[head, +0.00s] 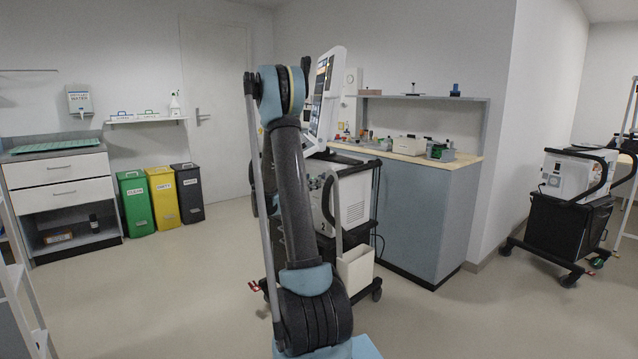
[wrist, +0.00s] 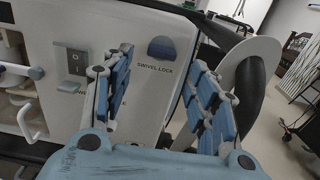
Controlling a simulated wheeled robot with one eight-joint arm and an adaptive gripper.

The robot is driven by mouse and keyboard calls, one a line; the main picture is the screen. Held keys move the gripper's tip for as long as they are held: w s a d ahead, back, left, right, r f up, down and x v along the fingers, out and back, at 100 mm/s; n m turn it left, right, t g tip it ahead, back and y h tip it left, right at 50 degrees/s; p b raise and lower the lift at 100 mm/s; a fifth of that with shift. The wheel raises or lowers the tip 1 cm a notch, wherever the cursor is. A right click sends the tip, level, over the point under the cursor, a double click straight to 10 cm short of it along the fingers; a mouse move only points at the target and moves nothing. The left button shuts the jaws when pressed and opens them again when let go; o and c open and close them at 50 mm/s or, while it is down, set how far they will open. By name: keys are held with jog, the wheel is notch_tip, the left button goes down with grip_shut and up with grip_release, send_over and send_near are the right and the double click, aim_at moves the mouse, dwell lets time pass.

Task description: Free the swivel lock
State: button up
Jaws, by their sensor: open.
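The swivel lock (wrist: 161,47) is a dark blue rounded knob on a pale panel in the wrist view. The label SWIVEL-LOCK is printed just below it. My gripper (wrist: 165,75) is open, with one blue-padded finger at the left and one at the right. The knob shows beyond the fingers, in the gap between them, and nothing is held. In the head view the ventilator (head: 345,195) stands on a wheeled cart behind my arm, with a tilted screen on top. My arm hides part of it, and my gripper and the knob cannot be made out there.
A metal latch plate (wrist: 77,62) sits left of the knob, and a round pale disc (wrist: 250,60) stands at the right. A grey counter (head: 425,205) is behind the cart. Another ventilator cart (head: 565,205) stands at the right. The floor at left is clear.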

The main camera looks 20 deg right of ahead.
aim_at(323, 177)
jog(key=shift+x, duration=2.9)
